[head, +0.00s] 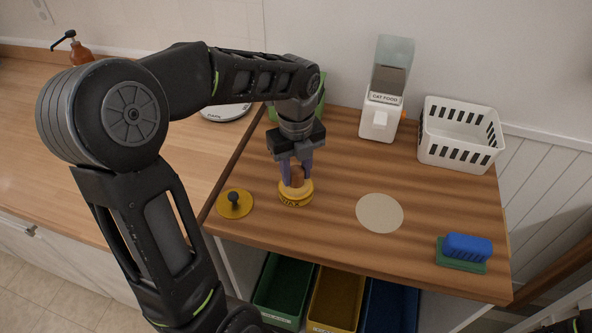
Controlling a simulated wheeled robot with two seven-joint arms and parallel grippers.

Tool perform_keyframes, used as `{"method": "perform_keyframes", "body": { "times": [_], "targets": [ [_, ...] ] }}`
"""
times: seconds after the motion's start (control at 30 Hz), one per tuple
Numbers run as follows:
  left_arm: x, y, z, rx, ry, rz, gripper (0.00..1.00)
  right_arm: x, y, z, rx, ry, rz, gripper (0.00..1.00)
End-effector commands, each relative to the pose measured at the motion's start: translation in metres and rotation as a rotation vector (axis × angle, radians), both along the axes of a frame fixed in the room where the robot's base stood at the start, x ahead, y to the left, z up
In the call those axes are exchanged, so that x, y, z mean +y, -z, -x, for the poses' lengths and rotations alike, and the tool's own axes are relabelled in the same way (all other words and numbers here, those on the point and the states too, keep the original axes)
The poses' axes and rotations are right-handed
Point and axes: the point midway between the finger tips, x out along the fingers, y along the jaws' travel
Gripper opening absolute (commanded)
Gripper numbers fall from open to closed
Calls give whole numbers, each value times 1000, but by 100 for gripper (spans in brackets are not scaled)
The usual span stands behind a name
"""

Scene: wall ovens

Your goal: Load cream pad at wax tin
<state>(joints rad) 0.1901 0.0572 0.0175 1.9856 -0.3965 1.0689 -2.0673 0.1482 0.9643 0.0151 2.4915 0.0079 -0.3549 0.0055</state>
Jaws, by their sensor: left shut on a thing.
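The wax tin (295,200) is a round yellow tin with WAX on its side, standing open on the wooden counter. My left gripper (297,180) points down over it, its fingers shut on a small brown, rounded piece, which I take to be the pad's handle. The held pad's underside sits at or in the tin's mouth; the fingers hide whether it touches the wax. A yellow lid with a dark knob (235,203) lies left of the tin. My right gripper is out of view.
A flat cream disc (380,213) lies right of the tin. A blue brush (467,247) rests on a green base (461,264) at front right. A cat food dispenser (381,113) and white basket (457,151) stand at the back. Coloured bins (337,300) sit below.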

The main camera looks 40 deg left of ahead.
Motion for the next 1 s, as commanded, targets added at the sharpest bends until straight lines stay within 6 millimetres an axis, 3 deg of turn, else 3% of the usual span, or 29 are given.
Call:
{"method": "perform_keyframes", "body": {
  "times": [0.27, 1.0],
  "targets": [
    [-1, -4, 1, 5, 0, 2, 1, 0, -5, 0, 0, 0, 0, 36],
    [0, -67, 0, 1, 0, 0, 1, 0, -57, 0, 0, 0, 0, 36]
  ]
}}
